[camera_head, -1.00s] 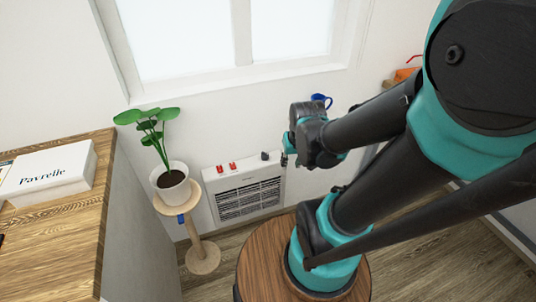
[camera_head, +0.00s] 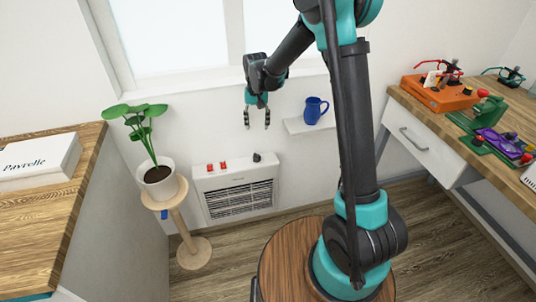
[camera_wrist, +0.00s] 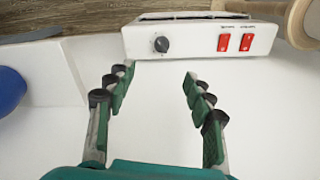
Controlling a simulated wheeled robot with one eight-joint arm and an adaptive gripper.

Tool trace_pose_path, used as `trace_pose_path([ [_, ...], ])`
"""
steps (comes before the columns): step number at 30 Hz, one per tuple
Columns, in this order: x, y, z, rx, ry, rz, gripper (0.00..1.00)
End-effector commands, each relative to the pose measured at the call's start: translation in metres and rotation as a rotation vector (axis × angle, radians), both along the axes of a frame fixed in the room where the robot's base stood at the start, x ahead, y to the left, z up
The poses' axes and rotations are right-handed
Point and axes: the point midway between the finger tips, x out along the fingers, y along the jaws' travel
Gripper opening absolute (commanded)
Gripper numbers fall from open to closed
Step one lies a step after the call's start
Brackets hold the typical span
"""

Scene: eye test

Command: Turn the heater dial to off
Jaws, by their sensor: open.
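The heater (camera_head: 237,190) is a white wall unit with a dark grille, low under the window. Its black dial (camera_head: 257,157) sits on the top right of the heater in the head view. In the wrist view the dial (camera_wrist: 161,44) shows a light pointer mark; its setting is too small to read. Two red switches (camera_wrist: 235,42) are beside the dial. My gripper (camera_head: 257,125) hangs above the dial, fingers downward, open and empty. In the wrist view my gripper (camera_wrist: 152,75) has its fingers apart, with the dial beyond them, not touched.
A blue mug (camera_head: 315,110) stands on a small white wall shelf (camera_head: 300,126) right of my gripper. A potted plant (camera_head: 158,181) on a round stand (camera_head: 184,225) is left of the heater. A workbench (camera_head: 440,122) with devices is at right.

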Motion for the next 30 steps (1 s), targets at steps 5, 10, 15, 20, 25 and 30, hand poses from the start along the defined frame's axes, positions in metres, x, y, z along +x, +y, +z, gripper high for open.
trace_pose_path([
  [5,0.008,0.019,-0.009,-0.007,0.016,0.001,0.53],
  [10,0.009,0.021,-0.018,-0.009,0.019,0.001,0.53],
  [15,0.009,0.021,-0.043,-0.008,0.019,0.0,0.53],
  [20,0.009,0.021,-0.075,-0.008,0.019,0.0,0.53],
  [25,0.009,0.021,-0.109,-0.008,0.019,0.0,0.53],
  [30,0.009,0.021,-0.141,-0.008,0.019,0.0,0.53],
])
